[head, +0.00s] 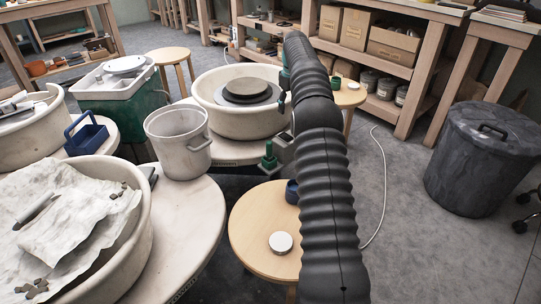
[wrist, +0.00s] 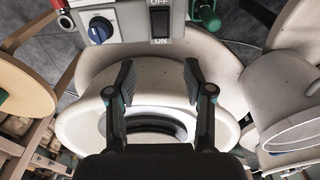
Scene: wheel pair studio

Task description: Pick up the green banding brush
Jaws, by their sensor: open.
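A green upright item (head: 269,156), likely the green banding brush, stands at the near edge of the middle pottery wheel in the head view. In the wrist view a green handle-like piece (wrist: 207,16) shows at the top, right of the control box; its lower part is cut off or unclear. My gripper (wrist: 159,76) is open and empty over the wheel basin (wrist: 85,125). The green piece is beyond and to the right of the fingertips.
The control box has a blue knob (wrist: 99,30) and an OFF/ON switch (wrist: 160,24). A grey bucket (head: 178,145) stands left of the green item. A near stool (head: 247,222) holds a blue cup (head: 291,191) and white disc (head: 280,242).

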